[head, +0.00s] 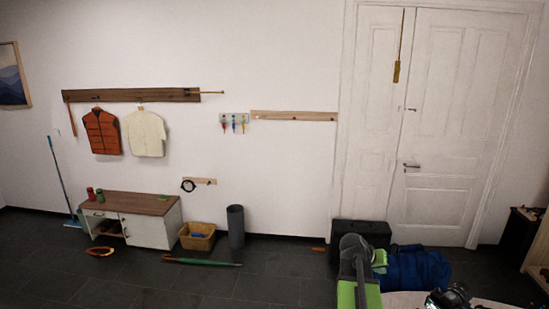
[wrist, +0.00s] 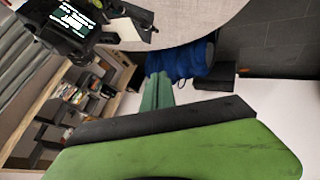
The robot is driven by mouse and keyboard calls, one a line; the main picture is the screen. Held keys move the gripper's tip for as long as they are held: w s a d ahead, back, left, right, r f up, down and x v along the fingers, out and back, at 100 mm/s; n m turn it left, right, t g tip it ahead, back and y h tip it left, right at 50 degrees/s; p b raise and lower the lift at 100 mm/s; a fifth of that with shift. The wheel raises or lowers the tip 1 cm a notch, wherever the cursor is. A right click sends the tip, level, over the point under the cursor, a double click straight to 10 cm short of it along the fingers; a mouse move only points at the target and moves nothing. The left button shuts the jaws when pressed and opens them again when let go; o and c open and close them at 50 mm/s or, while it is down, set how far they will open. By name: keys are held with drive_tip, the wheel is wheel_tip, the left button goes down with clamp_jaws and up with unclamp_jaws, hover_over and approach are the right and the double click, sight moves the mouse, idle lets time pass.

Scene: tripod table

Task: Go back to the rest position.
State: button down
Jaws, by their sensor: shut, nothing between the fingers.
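My gripper (wrist: 157,92) is shut and empty in the wrist view, its green fingers pointing away from the large green and black part of my arm. In the head view my gripper (head: 379,261) shows small at the lower right, partly behind my grey arm link, in front of the blue bag. It appears apart from any object.
A pale round table (head: 405,300) with a black camera (head: 447,298) stands at lower right; the camera also shows in the wrist view (wrist: 75,30). A blue bag (head: 420,268) and black case (head: 362,233) lie beyond. A low cabinet (head: 150,229) stands left. Middle floor is mostly free.

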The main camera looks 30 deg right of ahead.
drive_tip(key=w+a+f+n+t+y+b, duration=0.15)
drive_tip(key=w+a+f, duration=0.25)
drive_tip(key=a, duration=0.7)
drive_tip(key=w+a+f+n+y+b, duration=0.1)
drive_tip(key=w+a+f+n+b, duration=0.25)
drive_tip(key=a, duration=0.75)
drive_tip(key=w+a+f+t+y+b, duration=0.15)
drive_tip(key=w+a+f, duration=0.35)
drive_tip(key=a, duration=0.7)
drive_tip(key=s+a+f+n+g+y, duration=0.1)
drive_tip(key=s+a+y, duration=0.1)
drive_tip(key=a, duration=0.6)
drive_tip(key=s+a+f+n+g+y+b, duration=0.1)
drive_tip(key=s+a, duration=0.3)
drive_tip(key=a, duration=0.5)
drive_tip(key=shift+s+a+f+n+g+y, duration=0.15)
drive_tip(key=shift+s+f+n+g+y, duration=0.1)
drive_tip(key=shift+f+n+g+y, duration=0.5)
drive_tip(key=shift+r, duration=0.1)
